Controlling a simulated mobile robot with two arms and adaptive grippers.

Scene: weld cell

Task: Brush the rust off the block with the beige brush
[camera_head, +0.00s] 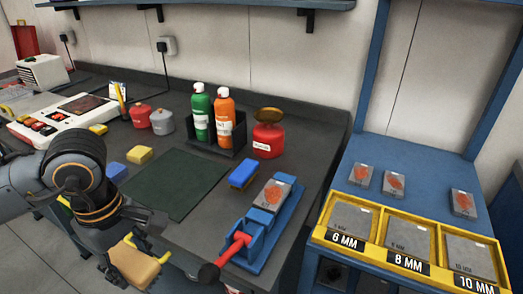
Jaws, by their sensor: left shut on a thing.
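My left gripper (146,249) hangs at the lower left, in front of the bench edge. It is shut on the beige brush (134,266), a tan block between its yellow fingertips. The underside of the brush is hard to make out. The block (272,193) is grey with an orange-brown rust patch on its top. It sits in the blue vise (262,246) near the bench's right front, up and to the right of my gripper and apart from it. My right gripper is not in view.
A dark green mat (178,184) lies bare left of the vise. A blue brush-like block (243,173) lies behind the vise. A bottle caddy (225,142) and red can (268,138) stand farther back. The vise's red handle (234,249) sticks out front. Rusty plates (391,183) lie right, behind yellow bins (370,205).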

